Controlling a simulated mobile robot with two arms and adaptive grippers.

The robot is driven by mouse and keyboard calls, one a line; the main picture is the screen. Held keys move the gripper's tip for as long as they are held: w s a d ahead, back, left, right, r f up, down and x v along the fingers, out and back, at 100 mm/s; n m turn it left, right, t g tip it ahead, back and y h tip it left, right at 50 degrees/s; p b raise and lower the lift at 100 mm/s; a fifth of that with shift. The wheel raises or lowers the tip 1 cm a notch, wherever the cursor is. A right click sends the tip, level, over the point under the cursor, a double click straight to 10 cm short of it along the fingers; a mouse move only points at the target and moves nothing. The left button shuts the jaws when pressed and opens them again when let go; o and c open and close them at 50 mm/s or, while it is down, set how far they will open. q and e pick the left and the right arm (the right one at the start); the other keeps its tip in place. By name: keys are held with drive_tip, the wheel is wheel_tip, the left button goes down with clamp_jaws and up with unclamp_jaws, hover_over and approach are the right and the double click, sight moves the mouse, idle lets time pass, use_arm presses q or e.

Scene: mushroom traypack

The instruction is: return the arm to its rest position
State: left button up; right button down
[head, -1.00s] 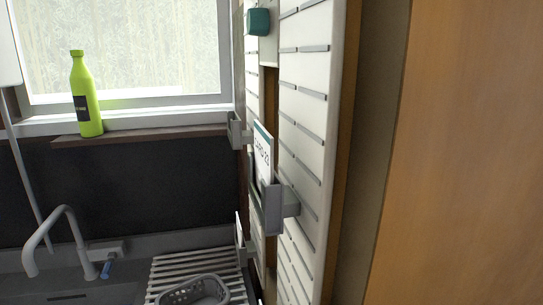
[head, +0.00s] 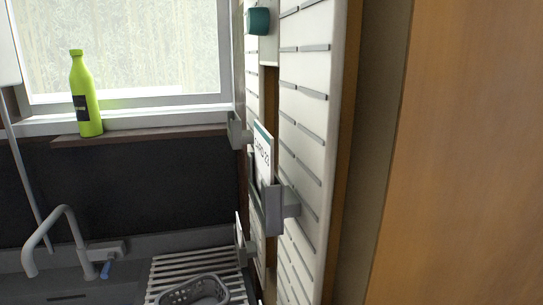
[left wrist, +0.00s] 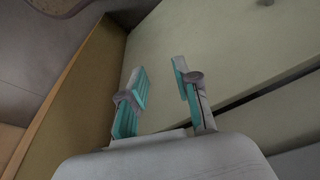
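My left gripper (left wrist: 160,82) shows in the left wrist view. Its two teal-padded fingers stand apart with nothing between them. Beyond them are a pale panel with a dark slot and a tan wooden side. Neither of my arms shows in the head view, and my right gripper is not in any frame.
In the head view a slotted white wall panel (head: 305,110) carries a card (head: 263,152) in a grey holder (head: 274,210). A green bottle (head: 85,95) stands on the window ledge. A faucet (head: 60,235) and a grey basket (head: 195,290) on a slatted rack (head: 165,268) are below.

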use_arm(q)
drive_tip(key=s+a+f+g, duration=0.1)
drive_tip(key=s+f, duration=0.3)
drive_tip(key=f, duration=0.7)
drive_tip(key=s+f, duration=0.3)
drive_tip(key=f, duration=0.8)
drive_tip(key=s+a+f+g, duration=0.1)
drive_tip(key=s+a+f, duration=0.1)
drive_tip(key=s+f, duration=0.7)
drive_tip(key=s, duration=0.3)
drive_tip(key=shift+s+a, duration=0.15)
drive_tip(key=shift+s, duration=0.25)
